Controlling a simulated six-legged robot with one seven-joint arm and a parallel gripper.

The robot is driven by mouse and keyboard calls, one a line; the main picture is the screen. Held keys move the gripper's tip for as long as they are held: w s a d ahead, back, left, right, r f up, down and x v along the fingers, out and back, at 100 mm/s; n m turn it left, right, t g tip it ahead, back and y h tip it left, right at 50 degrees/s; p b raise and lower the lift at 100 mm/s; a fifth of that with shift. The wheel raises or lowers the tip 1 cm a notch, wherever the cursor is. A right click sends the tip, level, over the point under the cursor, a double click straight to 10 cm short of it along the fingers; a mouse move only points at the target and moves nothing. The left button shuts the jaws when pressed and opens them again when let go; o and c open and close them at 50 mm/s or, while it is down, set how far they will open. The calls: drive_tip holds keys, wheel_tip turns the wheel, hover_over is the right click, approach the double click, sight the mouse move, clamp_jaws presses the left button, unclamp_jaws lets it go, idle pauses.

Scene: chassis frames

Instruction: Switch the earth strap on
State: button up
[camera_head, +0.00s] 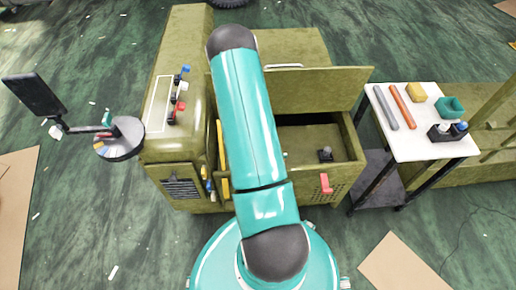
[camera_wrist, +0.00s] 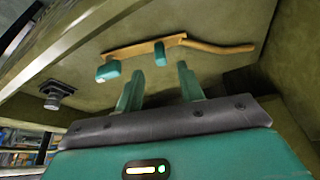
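I cannot tell for sure which part is the earth strap. In the wrist view, a flat orange-brown bar with a curved brown tail (camera_wrist: 222,47) lies along an olive panel. Two teal blocks, one at the bar's left end (camera_wrist: 108,71), show against it; whether they belong to it is unclear. My gripper (camera_wrist: 158,84) points at the bar with its two teal fingers apart and nothing visible between them. Contact cannot be told. A dark knobbed fitting (camera_wrist: 57,93) sits left of the bar; a similar one (camera_head: 326,154) shows inside the open olive box. My arm hides the gripper in the head view.
A red lever (camera_head: 325,184) is on the box's front. Blue, white and red toggles (camera_head: 181,87) stand on the left cabinet. A white-topped side table (camera_head: 420,146) holds bars and small blocks. A screen (camera_head: 35,96) stands on an arm at left. The lid (camera_head: 320,90) is raised.

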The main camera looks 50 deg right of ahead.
drive_tip(key=v, duration=0.7)
drive_tip(key=shift+f, duration=0.1)
idle(0.5)
